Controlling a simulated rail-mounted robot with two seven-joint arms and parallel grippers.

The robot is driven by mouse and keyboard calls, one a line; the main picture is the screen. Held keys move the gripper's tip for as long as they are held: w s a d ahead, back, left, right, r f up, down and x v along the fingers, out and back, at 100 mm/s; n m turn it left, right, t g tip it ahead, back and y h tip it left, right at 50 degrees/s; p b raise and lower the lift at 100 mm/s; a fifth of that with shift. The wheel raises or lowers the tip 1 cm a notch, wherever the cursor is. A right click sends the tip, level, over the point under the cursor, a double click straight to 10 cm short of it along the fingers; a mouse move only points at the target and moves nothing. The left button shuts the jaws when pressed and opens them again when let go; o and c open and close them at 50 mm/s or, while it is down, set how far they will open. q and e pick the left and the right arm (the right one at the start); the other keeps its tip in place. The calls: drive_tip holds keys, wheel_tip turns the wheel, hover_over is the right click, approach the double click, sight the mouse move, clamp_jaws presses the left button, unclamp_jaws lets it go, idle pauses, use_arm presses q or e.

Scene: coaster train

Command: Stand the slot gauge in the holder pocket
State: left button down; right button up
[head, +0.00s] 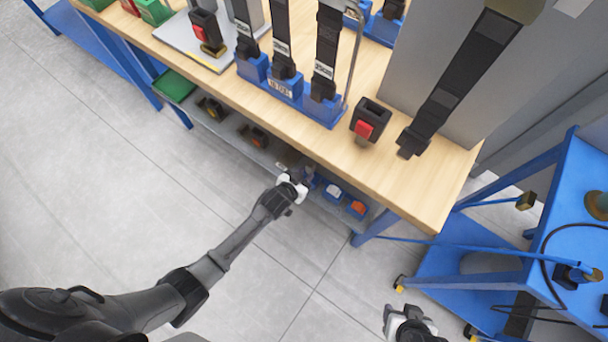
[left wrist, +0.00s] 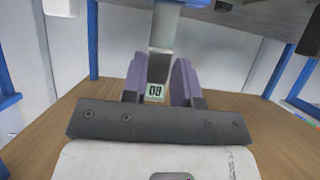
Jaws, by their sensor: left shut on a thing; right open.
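My left gripper (head: 296,183) is out past the front edge of the bench, over the lower shelf in the head view. In the left wrist view its two purple-grey fingers (left wrist: 159,80) are shut on a grey piece with a small "09" label (left wrist: 156,91), likely the slot gauge. The held piece is too small to make out in the head view. My right gripper (head: 408,320) is open and empty at the bottom, over the floor. I cannot tell which fixture has the holder pocket.
A blue rack (head: 323,112) on the wooden bench (head: 400,180) holds upright black straps. A black block with a red button (head: 365,129) stands right of it. The lower shelf (head: 232,127) holds small parts and blue bins (head: 332,191). A blue cart (head: 572,210) stands at right.

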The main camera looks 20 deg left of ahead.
use_arm(q)
drive_tip(key=shift+f+b, duration=0.6)
drive_tip(key=shift+f, duration=0.25)
drive_tip(key=shift+f+b, duration=0.6)
drive_tip(key=shift+f, duration=0.3)
drive_tip(key=shift+r, duration=0.1)
drive_tip(key=c, duration=0.9)
unclamp_jaws()
drive_tip(key=shift+w, duration=0.1)
drive_tip(key=shift+o, duration=0.5)
